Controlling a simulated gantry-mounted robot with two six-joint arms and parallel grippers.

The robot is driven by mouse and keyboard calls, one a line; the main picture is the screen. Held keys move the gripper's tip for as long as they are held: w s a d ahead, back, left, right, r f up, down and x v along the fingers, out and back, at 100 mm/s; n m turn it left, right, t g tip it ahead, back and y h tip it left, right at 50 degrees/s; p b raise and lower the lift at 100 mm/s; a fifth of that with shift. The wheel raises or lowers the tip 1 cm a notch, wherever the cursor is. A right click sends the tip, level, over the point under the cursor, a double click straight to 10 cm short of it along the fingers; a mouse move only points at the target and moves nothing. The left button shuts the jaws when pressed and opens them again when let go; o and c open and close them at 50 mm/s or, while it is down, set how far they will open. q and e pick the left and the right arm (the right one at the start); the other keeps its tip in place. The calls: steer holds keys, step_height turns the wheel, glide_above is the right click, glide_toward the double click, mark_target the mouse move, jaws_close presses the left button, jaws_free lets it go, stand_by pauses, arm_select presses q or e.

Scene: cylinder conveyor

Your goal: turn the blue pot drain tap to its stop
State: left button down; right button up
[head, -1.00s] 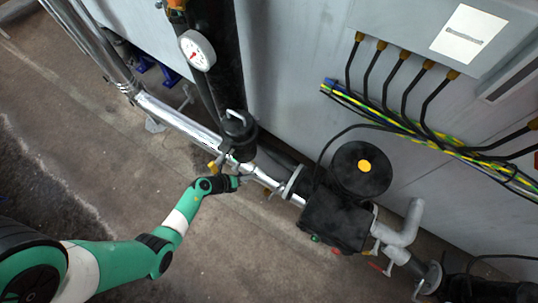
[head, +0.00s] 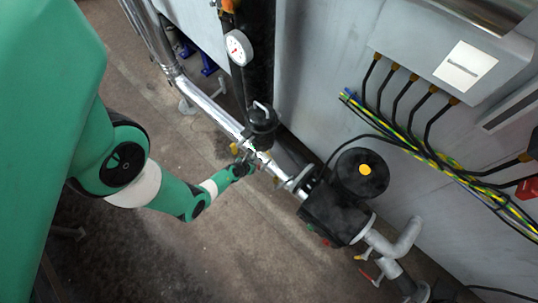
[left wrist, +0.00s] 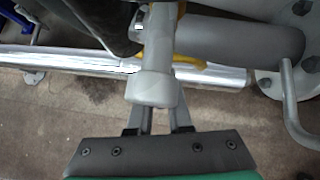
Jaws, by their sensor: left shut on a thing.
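My left gripper (head: 248,166) is at the silver pipe, just below a black pot (head: 262,120) with a grey hook on top. In the left wrist view my left gripper (left wrist: 158,122) is shut on a grey tap handle (left wrist: 157,88), its fingers on either side of the rounded end. The handle's stem runs up past a yellow part (left wrist: 190,60) behind it. I see no blue on this pot, so I cannot tell whether this is the tap named. The tap is too small to make out in the head view. My right gripper is not in view.
The silver pipe (head: 212,108) runs diagonally to a black valve block (head: 333,212). Grey cabinets with cables (head: 405,140) stand on the right. The floor (head: 250,245) below the pipe is clear.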

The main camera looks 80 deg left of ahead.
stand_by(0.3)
arm_select(q)
steer(key=c, duration=0.8)
jaws_free()
steer(key=shift+a, duration=0.1)
steer(key=shift+c, duration=0.2)
steer(key=p+v, duration=0.6)
steer(key=v, duration=0.5)
steer(key=shift+d+r+p, duration=0.2)
steer(key=shift+d+p, duration=0.05)
steer(key=shift+p, duration=0.05)
steer(key=shift+s, duration=0.1)
